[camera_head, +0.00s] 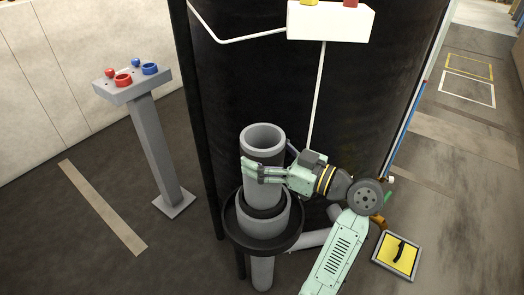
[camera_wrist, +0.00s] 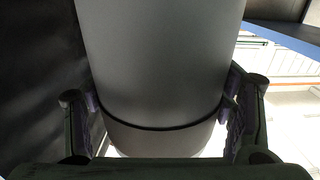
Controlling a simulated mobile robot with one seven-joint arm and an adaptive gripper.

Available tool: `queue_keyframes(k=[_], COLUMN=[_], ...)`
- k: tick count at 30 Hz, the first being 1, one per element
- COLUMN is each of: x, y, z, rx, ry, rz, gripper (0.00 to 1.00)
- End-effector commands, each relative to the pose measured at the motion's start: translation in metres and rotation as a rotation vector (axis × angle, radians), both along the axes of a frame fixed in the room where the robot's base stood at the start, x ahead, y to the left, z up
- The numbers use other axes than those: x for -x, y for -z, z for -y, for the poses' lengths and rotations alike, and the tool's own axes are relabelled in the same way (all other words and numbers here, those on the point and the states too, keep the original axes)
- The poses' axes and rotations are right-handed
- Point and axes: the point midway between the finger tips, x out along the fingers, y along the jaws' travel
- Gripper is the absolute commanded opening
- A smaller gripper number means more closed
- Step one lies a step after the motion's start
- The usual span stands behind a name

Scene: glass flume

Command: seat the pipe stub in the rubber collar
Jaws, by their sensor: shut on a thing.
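The pipe stub (camera_head: 262,152) is a thick grey tube, upright and open at the top. My gripper (camera_head: 262,172) is shut on its side. In the wrist view the stub (camera_wrist: 160,70) fills the middle, with one finger of my gripper (camera_wrist: 163,112) on each side and a thin dark line around it. The black rubber collar (camera_head: 266,211) shows as a dark ring around the stub's lower end, at the top of a wider grey socket (camera_head: 262,226). The stub's bottom end is hidden, so I cannot tell how deep it sits.
A black round tray (camera_head: 292,240) surrounds the socket. A large dark tank (camera_head: 300,90) stands close behind. A grey post with red and blue controls (camera_head: 133,85) stands at left. A yellow panel (camera_head: 396,255) lies on the floor at right.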

Motion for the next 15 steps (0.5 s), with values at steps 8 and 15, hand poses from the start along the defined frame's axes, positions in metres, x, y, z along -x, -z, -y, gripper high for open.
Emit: queue_keyframes(k=[8,15], x=[0.002,0.002], y=[0.025,0.031], z=[0.001,0.002], rx=[-0.004,-0.005], ry=[0.007,0.009], rz=[-0.006,-0.005], gripper=[0.16,0.16])
